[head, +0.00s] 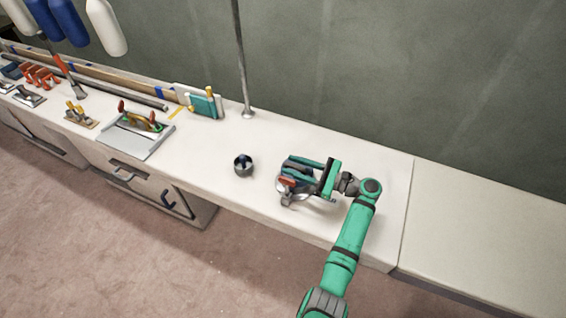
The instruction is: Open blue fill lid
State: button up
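My gripper (285,170) is at the right part of the white bench top, with its two green fingers pointing left. The fingers are spread apart around or above a dark blue-grey part (298,165). This part may be the blue fill lid, but the fingers cover much of it. I cannot tell whether the fingers touch it. A silver fitting with a red piece (287,181) shows below the fingers. A separate dark round cup-like fitting (243,164), with a bluish part inside, stands to the left, clear of my gripper.
A thin metal pole (242,65) rises from the bench (215,150) behind the round fitting. Hand planes, a grey tray (137,137) and a teal block (203,105) lie to the left. The bench is bare at far right.

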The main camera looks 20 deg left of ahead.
aim_at(287, 163)
jog(key=shift+a, duration=2.05)
grip_shut()
jog(key=shift+w, duration=0.1)
jog(key=shift+w+r, duration=0.1)
jog(key=shift+r, duration=0.05)
